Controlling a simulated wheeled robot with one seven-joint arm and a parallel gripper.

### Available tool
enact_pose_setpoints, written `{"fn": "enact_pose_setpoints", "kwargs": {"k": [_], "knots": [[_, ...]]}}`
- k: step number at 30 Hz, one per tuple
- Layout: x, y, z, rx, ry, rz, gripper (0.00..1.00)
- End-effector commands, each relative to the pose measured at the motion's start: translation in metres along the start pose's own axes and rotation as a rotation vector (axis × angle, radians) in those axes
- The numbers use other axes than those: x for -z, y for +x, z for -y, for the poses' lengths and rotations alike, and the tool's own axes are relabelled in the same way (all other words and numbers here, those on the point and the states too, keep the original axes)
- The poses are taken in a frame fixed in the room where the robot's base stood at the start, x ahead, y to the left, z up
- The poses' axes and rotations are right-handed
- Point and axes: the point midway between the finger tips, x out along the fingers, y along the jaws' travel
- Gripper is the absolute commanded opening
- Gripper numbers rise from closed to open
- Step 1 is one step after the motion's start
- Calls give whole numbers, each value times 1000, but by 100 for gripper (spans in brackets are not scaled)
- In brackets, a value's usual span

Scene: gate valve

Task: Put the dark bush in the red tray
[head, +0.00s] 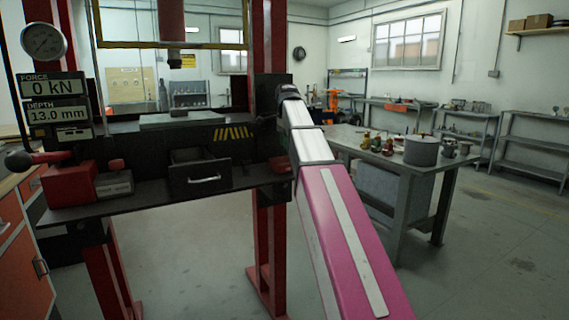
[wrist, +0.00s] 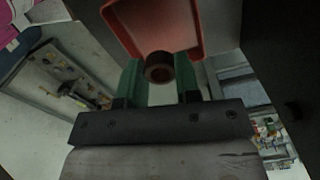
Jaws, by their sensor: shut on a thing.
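The dark bush (wrist: 158,73), a short ring with an open bore, is between the green fingers of my gripper (wrist: 161,83) in the wrist view. My gripper is shut on it. The red tray (wrist: 203,22) is at the top of the wrist view, with its inner floor and raised rim showing. The bush overlaps the tray's near edge in the picture; I cannot tell the gap between them.
A red-framed press (head: 268,225) with a dark bed stands on the left. A dark drawer (head: 200,180) under the bed is partly open. A grey workbench (head: 390,157) with a pot (head: 421,151) and small parts stands at right. Floor at far right is clear.

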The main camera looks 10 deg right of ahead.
Motion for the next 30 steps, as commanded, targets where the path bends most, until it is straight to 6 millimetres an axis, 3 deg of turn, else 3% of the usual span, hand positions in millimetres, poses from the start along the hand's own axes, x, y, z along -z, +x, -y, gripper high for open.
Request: {"fn": "enact_pose_setpoints", "kwargs": {"k": [3, 15, 27, 28, 30], "knots": [[0, 22, -2, -1, -1, 0, 6], [0, 64, -1, 0, -1, 0, 6], [0, 70, 0, 1, -1, 0, 6], [0, 70, 0, 1, -1, 0, 34], [0, 70, 0, 1, -1, 0, 56]]}}
